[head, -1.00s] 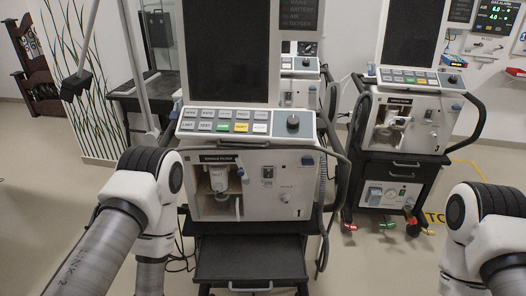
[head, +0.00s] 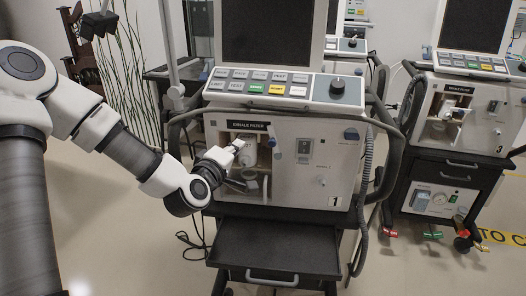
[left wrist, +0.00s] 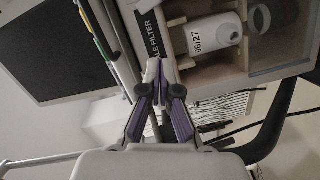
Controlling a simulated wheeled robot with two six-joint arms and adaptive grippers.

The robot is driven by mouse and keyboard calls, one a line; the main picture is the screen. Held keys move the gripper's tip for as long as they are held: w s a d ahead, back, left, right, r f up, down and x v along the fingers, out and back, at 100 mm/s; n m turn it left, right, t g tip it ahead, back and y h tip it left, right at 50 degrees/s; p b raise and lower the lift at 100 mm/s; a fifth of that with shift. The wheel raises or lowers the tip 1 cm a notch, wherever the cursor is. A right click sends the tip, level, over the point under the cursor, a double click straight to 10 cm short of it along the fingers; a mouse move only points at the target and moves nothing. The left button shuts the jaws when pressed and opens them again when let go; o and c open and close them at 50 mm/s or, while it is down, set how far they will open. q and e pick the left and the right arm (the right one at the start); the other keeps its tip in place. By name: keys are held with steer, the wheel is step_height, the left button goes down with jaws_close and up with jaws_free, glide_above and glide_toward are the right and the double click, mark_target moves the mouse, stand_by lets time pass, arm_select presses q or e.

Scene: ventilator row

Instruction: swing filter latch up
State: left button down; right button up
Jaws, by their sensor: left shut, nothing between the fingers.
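The ventilator (head: 290,190) marked 1 stands in the middle of the head view, with an open filter bay under its "EXHALE FILTER" label (head: 248,125). A white filter (head: 251,157) sits inside, partly hidden by my arm. In the left wrist view the filter (left wrist: 214,33) shows the mark 06/27. A small blue part (head: 271,142), perhaps the latch's tip, is at the bay's right edge; I cannot make out the latch itself. My left gripper (head: 240,147) is at the front of the bay, shut and empty; its fingertips (left wrist: 158,68) show near the label's end. My right gripper is out of view.
A keypad (head: 270,88) and dark screen are above the bay, and a black drawer (head: 275,245) is below. A hose (head: 368,185) hangs on the right side. Ventilator 3 (head: 485,130) stands farther right. Open floor lies at lower left.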

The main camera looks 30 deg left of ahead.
mark_target(274, 144)
arm_select(q)
steer(key=w+d+f+b, duration=0.1)
steer(key=w+d, duration=0.1)
steer(key=w, duration=0.6)
steer(key=shift+f, duration=0.4)
